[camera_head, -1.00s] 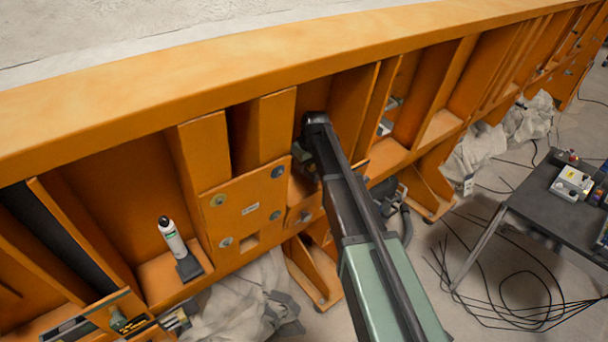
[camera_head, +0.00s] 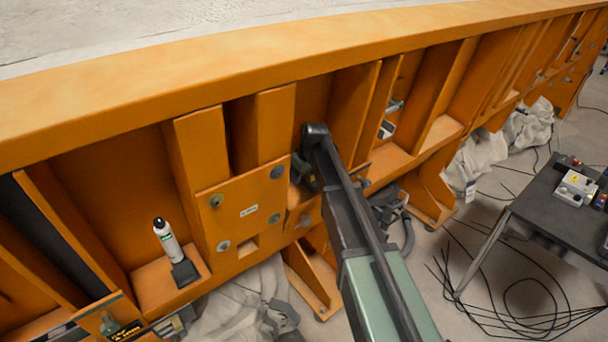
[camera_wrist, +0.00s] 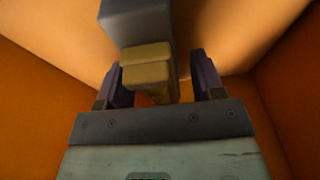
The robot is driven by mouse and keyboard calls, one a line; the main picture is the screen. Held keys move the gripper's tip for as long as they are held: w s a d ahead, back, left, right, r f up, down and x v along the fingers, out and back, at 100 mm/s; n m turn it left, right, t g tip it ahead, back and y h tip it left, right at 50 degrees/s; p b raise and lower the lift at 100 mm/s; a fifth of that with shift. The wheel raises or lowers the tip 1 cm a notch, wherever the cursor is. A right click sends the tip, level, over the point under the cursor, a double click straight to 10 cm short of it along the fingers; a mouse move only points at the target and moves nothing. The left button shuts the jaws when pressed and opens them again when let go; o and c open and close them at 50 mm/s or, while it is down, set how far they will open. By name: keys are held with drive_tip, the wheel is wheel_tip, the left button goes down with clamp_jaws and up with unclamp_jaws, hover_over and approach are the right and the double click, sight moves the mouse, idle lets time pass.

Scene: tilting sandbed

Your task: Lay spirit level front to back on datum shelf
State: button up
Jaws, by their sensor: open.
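My gripper (camera_wrist: 157,64) shows in the wrist view as two dark fingers standing apart. Between and beyond them is a grey block (camera_wrist: 137,22) with tan-yellow pieces (camera_wrist: 146,70) below it. I cannot tell for sure whether this is the spirit level, or whether the fingers touch it. Orange walls and a brightly lit orange surface surround it. In the head view my arm reaches into a bay of the orange frame (camera_head: 240,90), and its own links hide the gripper. I cannot pick out the datum shelf for sure.
A white bottle with a black cap (camera_head: 168,238) stands on an orange ledge at left. A bolted orange plate (camera_head: 245,212) is left of my arm. Small items (camera_head: 388,126) lie in the bay to the right. A dark table (camera_head: 545,205) and loose cables stand at right.

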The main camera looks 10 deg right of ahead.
drive_tip(key=p+v, duration=1.2)
drive_tip(key=shift+r, duration=0.3)
drive_tip(key=s+a+m+g+h, duration=0.1)
drive_tip(key=s+m, duration=0.4)
drive_tip(key=s, duration=2.4)
drive_tip(key=shift+f+g, duration=0.5)
drive_tip(key=shift+g, duration=0.4)
